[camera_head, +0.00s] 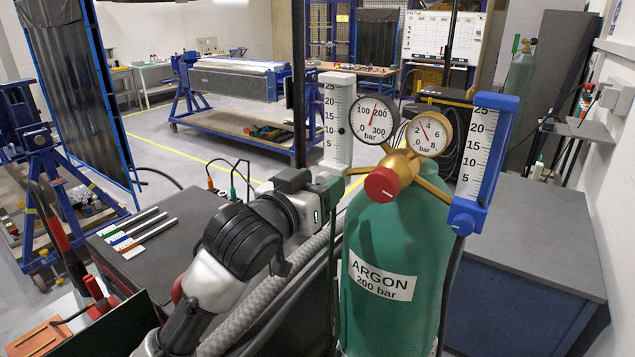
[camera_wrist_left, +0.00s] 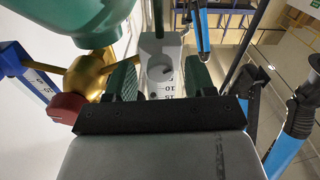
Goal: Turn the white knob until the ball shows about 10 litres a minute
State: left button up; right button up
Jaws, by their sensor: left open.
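The white flowmeter (camera_head: 339,90) stands left of the gauges, with a scale marked 5 to 25. A small dark ball (camera_head: 342,131) shows about level with the 10 mark in the head view. In the steeply angled wrist view, the ball (camera_wrist_left: 153,95) appears nearer the 15. The white knob (camera_wrist_left: 161,70) is at the flowmeter's lower end, seen in the wrist view. My left gripper (camera_wrist_left: 162,80) is open, with one green finger on each side of the knob; I cannot tell whether they touch it. In the head view the gripper (camera_head: 335,187) hides the knob. My right gripper is not in view.
A green argon cylinder (camera_head: 395,240) stands close to the right of my gripper. It carries a red knob (camera_head: 382,184), two gauges and a blue flowmeter (camera_head: 485,150). A dark table (camera_head: 150,235) with several tags is at the left, and a bare grey worktop (camera_head: 535,230) at the right.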

pick_arm(q)
jog(key=shift+c, duration=0.3)
jog(key=c, duration=0.9)
jog(key=shift+r+m+p, duration=0.1)
jog(key=shift+m+p, duration=0.3)
jog(key=shift+m, duration=0.8)
jog(key=o, duration=1)
jog(key=shift+c, duration=0.2)
